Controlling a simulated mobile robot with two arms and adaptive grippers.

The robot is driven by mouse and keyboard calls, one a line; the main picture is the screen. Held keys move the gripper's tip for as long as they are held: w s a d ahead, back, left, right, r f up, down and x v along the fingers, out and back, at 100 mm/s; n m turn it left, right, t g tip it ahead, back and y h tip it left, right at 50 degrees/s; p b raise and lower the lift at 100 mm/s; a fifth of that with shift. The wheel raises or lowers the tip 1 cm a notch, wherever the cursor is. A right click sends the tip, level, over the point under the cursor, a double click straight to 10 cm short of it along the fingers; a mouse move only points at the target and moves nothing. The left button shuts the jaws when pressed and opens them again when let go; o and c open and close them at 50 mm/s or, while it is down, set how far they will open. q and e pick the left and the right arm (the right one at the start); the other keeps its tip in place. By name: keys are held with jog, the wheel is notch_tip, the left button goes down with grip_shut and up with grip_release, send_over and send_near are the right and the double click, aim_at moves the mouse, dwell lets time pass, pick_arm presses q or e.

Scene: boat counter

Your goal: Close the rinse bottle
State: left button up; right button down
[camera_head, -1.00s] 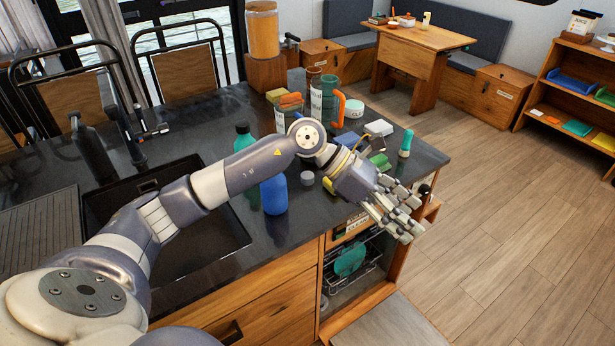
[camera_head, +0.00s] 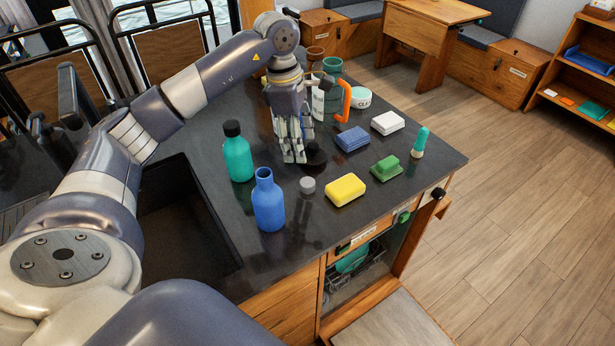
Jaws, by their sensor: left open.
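A blue bottle (camera_head: 269,203) stands upright near the front of the dark counter, its narrow neck bare with no cap on it. A small grey cap (camera_head: 308,186) lies on the counter just right of it. A teal bottle (camera_head: 239,158) with a black cap stands upright behind and left of the blue one. No readable label shows which is the rinse bottle. My left gripper (camera_head: 291,157) points down behind the blue bottle, open, fingers close to a dark round piece (camera_head: 315,156); I cannot tell whether they touch it. My right gripper is not in view.
A yellow sponge (camera_head: 346,190), green brush (camera_head: 386,167), blue sponge (camera_head: 352,139), white block (camera_head: 387,123) and teal-topped small bottle (camera_head: 419,143) stand or lie to the right. A sink (camera_head: 180,225) opens at left. An orange-handled item (camera_head: 344,101) stands behind.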

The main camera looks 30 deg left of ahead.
aim_at(307, 182)
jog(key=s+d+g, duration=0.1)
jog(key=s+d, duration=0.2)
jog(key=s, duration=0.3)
pick_arm(q)
jog(key=f, duration=0.2)
jog(key=f+p, duration=0.1)
jog(key=shift+d+f, duration=0.2)
jog(key=shift+d, duration=0.1)
jog(key=shift+d+f, duration=0.15)
jog(key=shift+f, duration=0.75)
jog(key=shift+w+f, duration=0.1)
jog(key=shift+f, duration=0.15)
jog(key=shift+s+d+f+p, duration=0.15)
jog(key=shift+d+f+p, duration=0.05)
jog(key=shift+f+p, duration=0.3)
jog(key=shift+s+d+f+p, duration=0.1)
jog(key=shift+d+f+p, duration=0.1)
jog(key=shift+f+p, duration=0.25)
jog(key=shift+d+f+p, duration=0.25)
jog(key=shift+f+p, duration=0.35)
jog(key=shift+f, duration=0.45)
jog(key=shift+w+f, duration=0.1)
jog(key=shift+f, duration=0.45)
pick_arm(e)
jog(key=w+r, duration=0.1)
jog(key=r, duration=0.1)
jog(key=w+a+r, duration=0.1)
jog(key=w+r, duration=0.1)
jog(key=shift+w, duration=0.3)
